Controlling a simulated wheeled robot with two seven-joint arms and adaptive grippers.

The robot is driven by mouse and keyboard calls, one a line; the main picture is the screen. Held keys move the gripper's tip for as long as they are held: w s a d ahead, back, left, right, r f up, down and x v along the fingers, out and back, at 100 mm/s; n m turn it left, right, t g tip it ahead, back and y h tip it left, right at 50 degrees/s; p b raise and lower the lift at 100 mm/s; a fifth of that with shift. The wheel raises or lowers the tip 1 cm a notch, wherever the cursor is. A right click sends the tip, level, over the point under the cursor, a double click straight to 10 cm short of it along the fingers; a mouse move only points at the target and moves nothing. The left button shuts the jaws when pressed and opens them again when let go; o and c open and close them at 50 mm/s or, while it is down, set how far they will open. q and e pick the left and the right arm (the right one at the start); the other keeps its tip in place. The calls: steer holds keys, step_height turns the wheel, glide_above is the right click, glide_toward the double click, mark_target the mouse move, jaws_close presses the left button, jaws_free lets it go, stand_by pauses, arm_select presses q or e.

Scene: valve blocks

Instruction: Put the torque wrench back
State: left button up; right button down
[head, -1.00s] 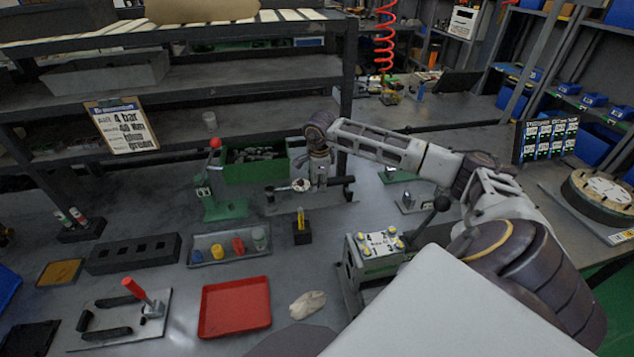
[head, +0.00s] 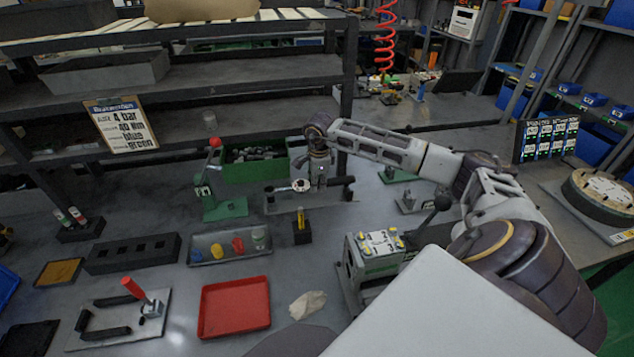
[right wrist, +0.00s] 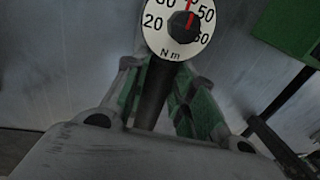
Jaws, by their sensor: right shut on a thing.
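The torque wrench shows its round white dial (head: 300,185) in the head view, just left of my right gripper (head: 319,183). In the right wrist view the wrench's dial (right wrist: 172,28), marked N m, stands at the top, and its dark shaft runs down between my green-padded fingers (right wrist: 172,100). My right gripper is shut on the wrench. Below it is a low grey stand (head: 285,206) with dark uprights at its ends. The gripper hides part of the wrench, and I cannot tell whether the wrench touches the stand. My left gripper is not in view.
A green bin (head: 255,168) stands behind, and a red-knobbed lever press (head: 218,190) is to the left. A small black block with a yellow piece (head: 302,232) stands in front. A valve block (head: 376,247) is at front right. A red tray (head: 235,307) lies nearer.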

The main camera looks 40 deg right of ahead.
steer(key=shift+f+b, duration=1.25)
steer(key=shift+f, duration=0.5)
stand_by(0.5)
steer(key=c, duration=1.1)
jaws_free()
steer(key=shift+f, duration=0.1)
step_height(320, 180, up, 12)
steer(key=s, duration=0.1)
steer(key=shift+s+a, duration=0.3)
steer(key=shift+a, duration=0.15)
stand_by(0.3)
step_height(320, 180, up, 9)
steer(key=p, duration=0.9)
steer(key=shift+r+p, duration=0.5)
steer(key=shift+r, duration=0.05)
